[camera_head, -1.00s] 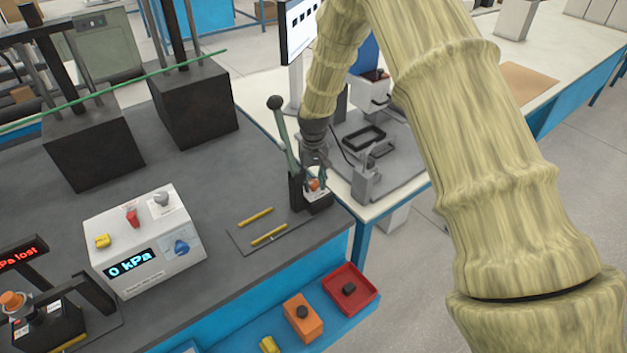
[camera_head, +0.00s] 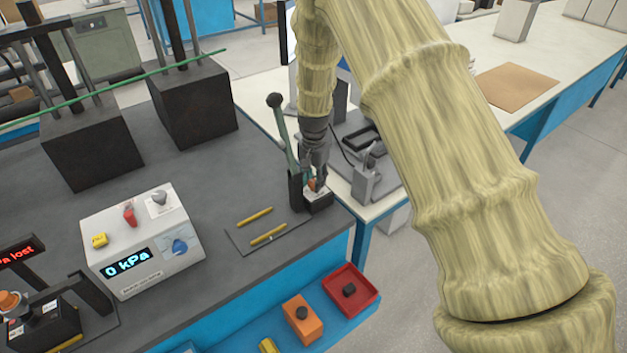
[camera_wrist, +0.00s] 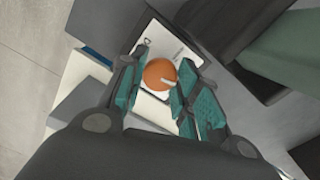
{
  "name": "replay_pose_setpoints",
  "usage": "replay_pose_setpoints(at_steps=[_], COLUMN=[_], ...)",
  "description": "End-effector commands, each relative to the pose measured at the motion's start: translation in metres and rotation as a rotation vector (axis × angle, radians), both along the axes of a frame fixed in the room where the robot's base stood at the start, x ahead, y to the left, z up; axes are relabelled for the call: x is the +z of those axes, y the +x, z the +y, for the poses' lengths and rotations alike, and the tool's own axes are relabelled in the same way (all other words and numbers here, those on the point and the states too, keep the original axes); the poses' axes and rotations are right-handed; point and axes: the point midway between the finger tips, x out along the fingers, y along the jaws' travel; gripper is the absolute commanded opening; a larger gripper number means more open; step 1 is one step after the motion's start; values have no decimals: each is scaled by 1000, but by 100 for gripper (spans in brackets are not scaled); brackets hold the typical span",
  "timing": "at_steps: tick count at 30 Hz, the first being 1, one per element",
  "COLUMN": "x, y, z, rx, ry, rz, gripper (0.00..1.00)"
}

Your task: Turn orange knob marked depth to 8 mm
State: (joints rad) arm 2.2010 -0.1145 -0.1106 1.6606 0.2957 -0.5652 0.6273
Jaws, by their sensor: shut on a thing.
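The orange knob (camera_wrist: 160,74) sits on a small device with a white label plate (camera_wrist: 150,50) at the bench's right corner. It has a pale pointer mark. The label print is too small to read. In the head view only a bit of the knob (camera_head: 312,184) shows below my gripper (camera_head: 314,172). In the wrist view my gripper (camera_wrist: 158,95) has its teal-padded fingers on either side of the knob, shut on it. The device's dark body (camera_head: 318,204) stands beside a green lever with a black ball end (camera_head: 275,100).
A white box reading "0 kPa" (camera_head: 145,245) stands left on the dark bench. Two yellow sticks (camera_head: 262,226) lie nearer the device. A red tray (camera_head: 368,293) and an orange block (camera_head: 302,325) sit on the lower blue shelf. Another orange-knobbed device (camera_head: 12,300) is at far left.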

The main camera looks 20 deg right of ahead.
Motion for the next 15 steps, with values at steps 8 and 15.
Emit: replay_pose_setpoints(at_steps=[8, 15], x=[1, 2], y=[1, 2], z=[0, -1], rx=[-159, -226], ry=[-1, -1], rz=[-3, -3], gripper=[8, 8])
